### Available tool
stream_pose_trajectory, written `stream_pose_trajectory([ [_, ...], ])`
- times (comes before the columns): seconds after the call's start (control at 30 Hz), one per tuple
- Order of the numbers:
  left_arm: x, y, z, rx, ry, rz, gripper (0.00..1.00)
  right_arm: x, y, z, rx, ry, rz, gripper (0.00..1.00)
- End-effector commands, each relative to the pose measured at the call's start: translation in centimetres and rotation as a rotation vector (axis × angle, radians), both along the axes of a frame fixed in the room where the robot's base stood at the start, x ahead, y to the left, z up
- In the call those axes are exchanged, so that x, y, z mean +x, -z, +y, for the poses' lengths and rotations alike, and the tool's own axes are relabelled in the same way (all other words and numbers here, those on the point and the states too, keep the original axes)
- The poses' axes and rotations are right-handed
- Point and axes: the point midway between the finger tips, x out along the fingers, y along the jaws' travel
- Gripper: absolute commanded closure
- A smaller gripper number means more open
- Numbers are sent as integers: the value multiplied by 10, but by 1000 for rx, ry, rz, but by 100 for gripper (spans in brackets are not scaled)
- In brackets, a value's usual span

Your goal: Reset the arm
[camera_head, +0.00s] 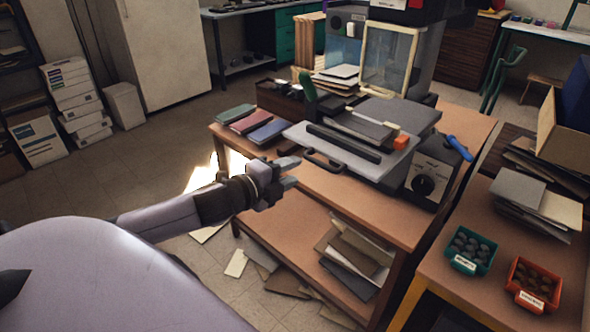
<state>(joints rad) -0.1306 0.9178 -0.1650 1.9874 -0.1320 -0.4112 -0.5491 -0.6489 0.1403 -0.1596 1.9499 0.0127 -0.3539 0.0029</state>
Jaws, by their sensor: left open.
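My left arm comes in from the left, and my left gripper (290,172) is at the front left edge of the wooden table (318,190). Its fingers point right and show apart, with nothing seen between them. It is in front of a press machine (345,150) with a flat plate and a black bar handle. Three velvet covers, green (236,114), red (250,121) and blue (269,131), lie in a row on the table just behind the gripper. My right gripper is not in view.
Boards lie on the table's lower shelf (350,250) and on the floor. A side table at right holds a green bin (470,250), an orange bin (532,284) and stacked boards (535,200). White boxes (75,95) stand at the left. Floor between is open.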

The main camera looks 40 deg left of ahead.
Motion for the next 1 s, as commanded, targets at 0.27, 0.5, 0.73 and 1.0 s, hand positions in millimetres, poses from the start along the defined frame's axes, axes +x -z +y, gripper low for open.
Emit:
stream_pose_trajectory([
  [0.27,-3,-1,0,0,0,-1,60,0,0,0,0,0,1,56],
  [0.5,-2,-1,0,0,0,-1,60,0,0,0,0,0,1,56],
  [0.73,-6,7,-4,-37,-5,17,60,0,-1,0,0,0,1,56],
  [1.0,-63,94,-54,-507,-119,219,60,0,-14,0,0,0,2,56],
])
